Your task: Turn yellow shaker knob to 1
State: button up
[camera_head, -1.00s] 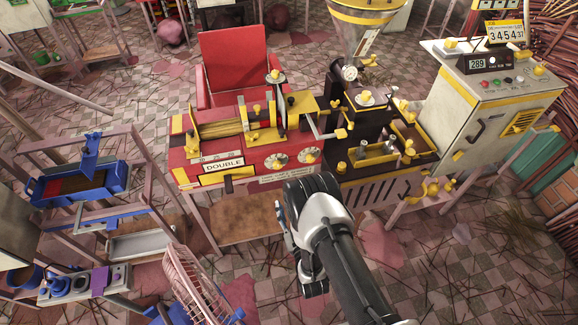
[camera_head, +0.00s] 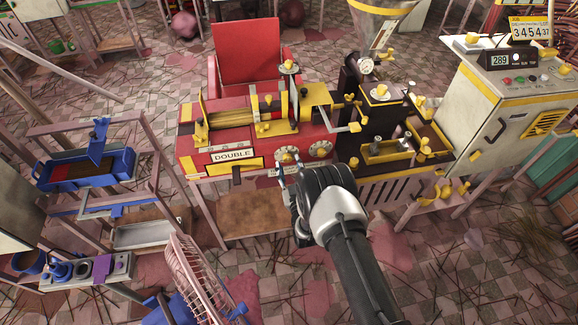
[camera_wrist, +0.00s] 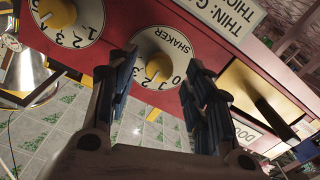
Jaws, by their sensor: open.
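The yellow shaker knob (camera_wrist: 158,68) sits on a white round dial (camera_wrist: 170,43) marked SHAKER with numbers, on the red machine front. Which number the knob points to is not clear to me. The dial is the left one of two in the head view (camera_head: 286,155). My gripper (camera_wrist: 165,64) is open, its dark fingers spread to the left and right of the knob in the wrist view. The left finger is close beside the knob; whether it touches cannot be told. In the head view my gripper (camera_head: 290,165) is just in front of this dial.
A second dial with a yellow knob (camera_wrist: 57,12) is close by on the same red panel. A dark handle (camera_wrist: 275,117) juts out on the other side. A pink wire basket (camera_head: 195,280) and a blue-trayed stand (camera_head: 85,168) are at the left.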

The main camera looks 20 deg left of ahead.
jog(key=shift+x, duration=1)
jog(key=c, duration=1)
